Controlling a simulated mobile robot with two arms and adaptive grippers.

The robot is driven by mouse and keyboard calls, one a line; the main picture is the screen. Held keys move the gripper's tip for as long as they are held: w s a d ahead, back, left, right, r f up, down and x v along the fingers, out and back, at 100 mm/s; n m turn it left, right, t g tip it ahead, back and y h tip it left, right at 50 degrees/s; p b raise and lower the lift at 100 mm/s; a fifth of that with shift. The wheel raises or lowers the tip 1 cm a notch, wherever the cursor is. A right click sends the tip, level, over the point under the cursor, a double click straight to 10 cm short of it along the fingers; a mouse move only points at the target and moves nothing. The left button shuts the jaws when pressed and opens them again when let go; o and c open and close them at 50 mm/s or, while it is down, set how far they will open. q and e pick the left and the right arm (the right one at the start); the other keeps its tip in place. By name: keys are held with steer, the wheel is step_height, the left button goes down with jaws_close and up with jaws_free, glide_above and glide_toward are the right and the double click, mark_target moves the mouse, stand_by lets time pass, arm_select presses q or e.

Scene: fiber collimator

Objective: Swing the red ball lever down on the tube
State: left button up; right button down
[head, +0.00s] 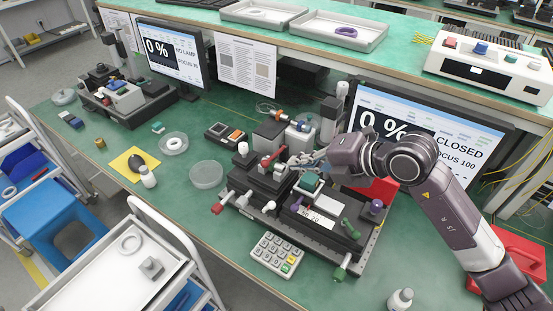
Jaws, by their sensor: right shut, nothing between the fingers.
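The collimator station (295,215) stands on the green bench in the middle of the head view. A small red lever (269,160) sits on its upper black block, pointing up and to the right. Its ball end and the tube are too small or hidden to make out. My right gripper (297,162) is shut and empty. Its fingertips are just right of the red lever, over the station; I cannot tell whether they touch it. My left gripper is not in view.
A monitor (468,150) reading "CLOSED" stands close behind my right arm. A keypad (276,255) lies in front of the station.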

mark_target(268, 165)
steer(key=p+x, duration=0.2)
steer(key=x, duration=0.6)
steer(key=shift+w+a+f, duration=0.1)
steer(key=shift+w, duration=0.1)
steer(key=shift+f, duration=0.1)
steer(key=shift+f, duration=0.1)
steer(key=shift+s+a+f, duration=0.1)
steer(key=shift+a+f, duration=0.05)
steer(key=shift+f, duration=0.3)
steer(key=shift+s+a+f, duration=0.1)
steer(key=shift+f, duration=0.3)
steer(key=shift+r, duration=0.1)
